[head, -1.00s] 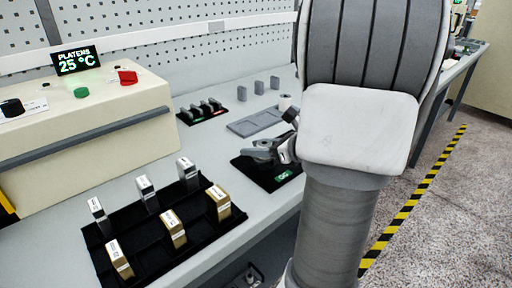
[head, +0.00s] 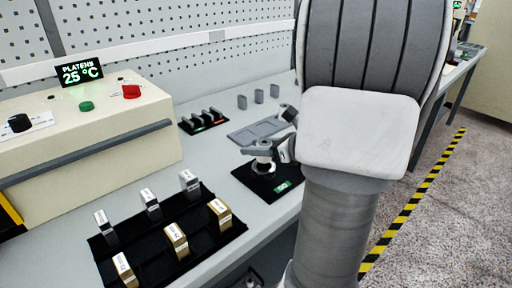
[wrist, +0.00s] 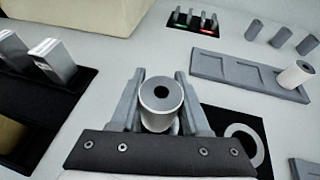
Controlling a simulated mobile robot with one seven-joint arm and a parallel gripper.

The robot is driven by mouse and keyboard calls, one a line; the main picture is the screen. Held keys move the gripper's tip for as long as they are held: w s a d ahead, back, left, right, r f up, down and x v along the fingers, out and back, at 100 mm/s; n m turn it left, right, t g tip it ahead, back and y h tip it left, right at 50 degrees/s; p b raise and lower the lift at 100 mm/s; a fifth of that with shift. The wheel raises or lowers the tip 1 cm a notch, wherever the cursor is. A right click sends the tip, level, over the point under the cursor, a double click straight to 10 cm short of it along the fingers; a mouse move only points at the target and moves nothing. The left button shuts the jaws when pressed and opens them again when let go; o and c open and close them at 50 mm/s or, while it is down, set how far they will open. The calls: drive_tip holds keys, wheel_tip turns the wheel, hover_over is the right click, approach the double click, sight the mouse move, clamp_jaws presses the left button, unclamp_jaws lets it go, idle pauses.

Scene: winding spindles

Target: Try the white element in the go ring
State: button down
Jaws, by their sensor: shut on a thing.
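My gripper (wrist: 160,110) is shut on a white element (wrist: 162,100), a short cylinder with a dark hole in its top. It stands upright between the fingers. In the head view my gripper (head: 262,152) is over a black mat (head: 243,180) with a green GO label (head: 283,187); a pale round shape shows below the fingers. In the wrist view a flat white ring (wrist: 243,143) lies on the black mat, to the right of the held element and apart from it. The mat directly below the element is hidden, so I cannot tell its height or whether it touches anything.
A grey tray (wrist: 225,70) lies behind the mat, with another pale cylinder (wrist: 296,75) at its right end. Grey blocks (head: 259,96) stand behind it. A black rack (head: 205,252) holds silver and gold blocks at the front left. The PLATENS box (head: 80,135) stands at left.

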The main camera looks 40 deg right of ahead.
drive_tip(key=shift+r+p, duration=1.15)
drive_tip(key=shift+r, duration=0.35)
drive_tip(key=shift+s, duration=0.15)
